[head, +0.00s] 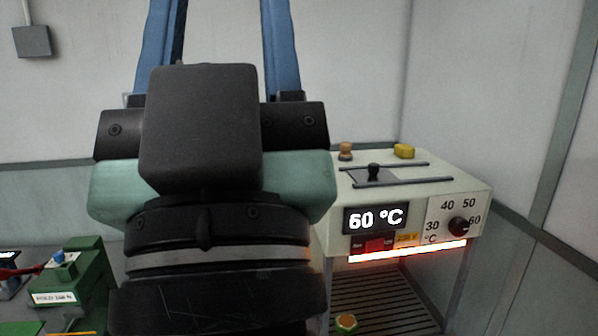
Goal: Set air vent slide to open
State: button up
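The air vent slide (366,179) is a dark grey plate with a black knob (373,169) on top of the cream heater cabinet (470,187). It lies between two dark rails, towards their left end. The rails run on to the right over bare cabinet top. I see no open or closed marking. My arm's black and teal links fill the left middle of the head view and hide the cabinet's left end. No gripper fingertips can be made out, and nothing is seen touching the slide.
The cabinet front has a display (375,219) reading 60 °C, a red switch (375,246) and a dial (459,226). An orange-brown knob (345,151) and yellow block (404,151) stand behind the rails. A green fixture (85,279) is at lower left.

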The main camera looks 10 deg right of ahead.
aim_at(373, 174)
jog(key=i+z, duration=0.1)
jog(key=i, duration=0.35)
jog(key=i+j+z, duration=0.1)
jog(key=i, duration=0.35)
jog(key=i+j+z, duration=0.1)
jog(key=i, duration=0.35)
jog(key=j+z, duration=0.1)
jog(key=z, duration=1.25)
